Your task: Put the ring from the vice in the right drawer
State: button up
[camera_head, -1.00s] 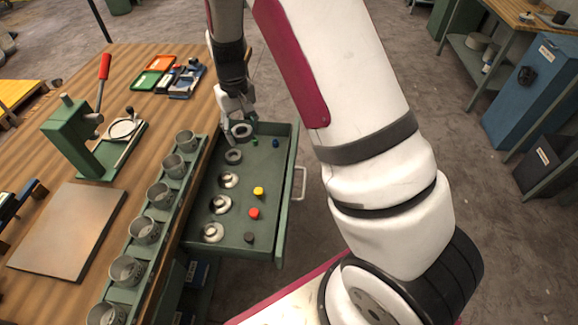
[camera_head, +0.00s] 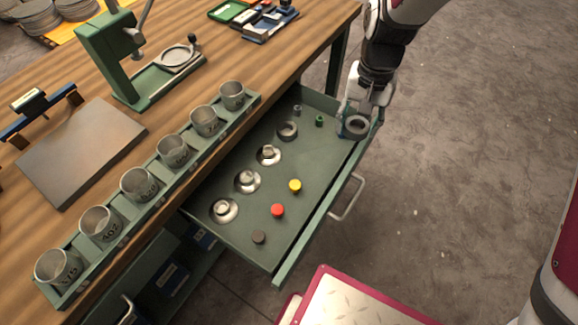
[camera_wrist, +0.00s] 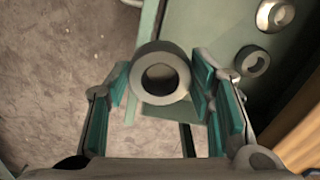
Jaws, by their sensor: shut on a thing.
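My gripper (camera_head: 365,112) is shut on a thick grey ring (camera_wrist: 160,75), which also shows in the head view (camera_head: 355,126). The fingers clasp the ring from both sides, with its hole facing the wrist camera. The ring is over the far right corner of the open green drawer (camera_head: 322,215), near its outer wall; its height above the drawer is hard to tell. A blue clamp-like tool (camera_head: 40,118), possibly the vice, stands on the wooden bench at the left.
The drawer holds several silver discs (camera_head: 247,181), a red knob (camera_head: 277,210), a yellow knob (camera_head: 295,186) and a green knob (camera_head: 319,121). A row of metal cups (camera_head: 174,151) lines the bench edge. A green press (camera_head: 115,50) stands behind. Bare floor lies right of the drawer.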

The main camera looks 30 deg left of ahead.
jog(key=b, duration=0.4)
send_over(305, 170)
notch_tip(305, 170, down, 3)
jog(key=shift+n, duration=0.4)
notch_tip(305, 170, down, 10)
jog(key=b, duration=0.8)
jog(key=shift+f, duration=0.1)
jog(key=o, duration=1.4)
jog(key=shift+o, duration=0.2)
notch_tip(305, 170, up, 12)
jog(key=p, duration=1)
jog(key=shift+r, duration=0.2)
